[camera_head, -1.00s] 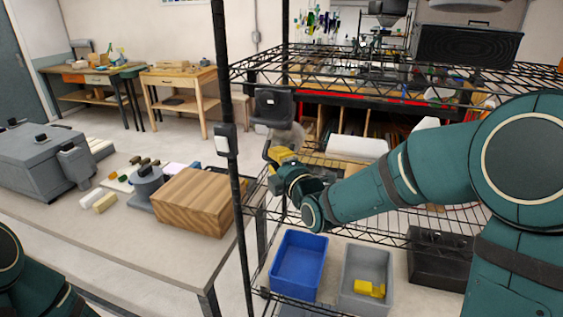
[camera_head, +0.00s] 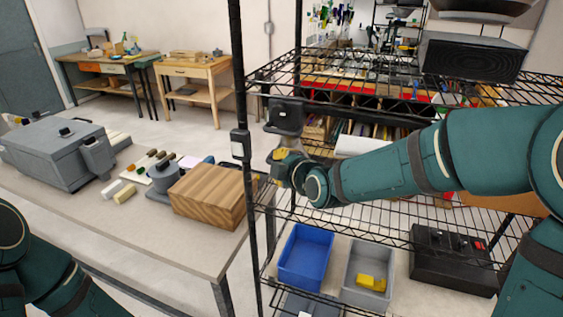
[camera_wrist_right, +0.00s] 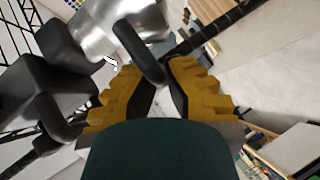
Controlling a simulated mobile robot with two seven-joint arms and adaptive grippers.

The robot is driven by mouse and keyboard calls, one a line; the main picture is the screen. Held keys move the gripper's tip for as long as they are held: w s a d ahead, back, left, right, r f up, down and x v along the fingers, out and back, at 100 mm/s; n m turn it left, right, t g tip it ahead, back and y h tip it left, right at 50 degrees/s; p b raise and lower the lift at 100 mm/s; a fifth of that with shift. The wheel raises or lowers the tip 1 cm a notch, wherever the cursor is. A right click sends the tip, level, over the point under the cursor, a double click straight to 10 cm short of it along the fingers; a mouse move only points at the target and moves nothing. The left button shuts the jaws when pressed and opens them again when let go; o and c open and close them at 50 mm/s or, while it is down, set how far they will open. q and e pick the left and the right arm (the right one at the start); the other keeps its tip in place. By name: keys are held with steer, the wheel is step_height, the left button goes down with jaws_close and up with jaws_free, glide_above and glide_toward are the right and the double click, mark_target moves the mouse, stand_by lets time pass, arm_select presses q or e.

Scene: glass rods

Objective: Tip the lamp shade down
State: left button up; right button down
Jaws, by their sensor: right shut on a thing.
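The lamp has a black block-like part (camera_head: 286,115) beside the front shelf post in the head view. Below it, a small part of its silver shade (camera_head: 288,144) shows above my right gripper (camera_head: 285,164). In the right wrist view the shiny metal shade (camera_wrist_right: 122,30) is at the top, with a curved black bar (camera_wrist_right: 141,50) at its edge. My right gripper (camera_wrist_right: 153,82) has its yellow fingers shut around that bar. The contact is partly hidden in the head view. My left arm shows at the lower left, but its gripper is out of view.
A wire shelf rack (camera_head: 400,215) surrounds my right arm, with a black post (camera_head: 242,190) close left of the gripper. A blue bin (camera_head: 305,257) and grey bin (camera_head: 367,272) stand below. A wooden block (camera_head: 210,195) lies on the left table (camera_head: 150,235).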

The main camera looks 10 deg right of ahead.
steer(key=shift+r, duration=0.3)
steer(key=c, duration=1.2)
jaws_free()
steer(key=shift+o, duration=1)
steer(key=shift+w+a+f, duration=0.1)
steer(key=shift+f, duration=0.05)
steer(key=v, duration=1.2)
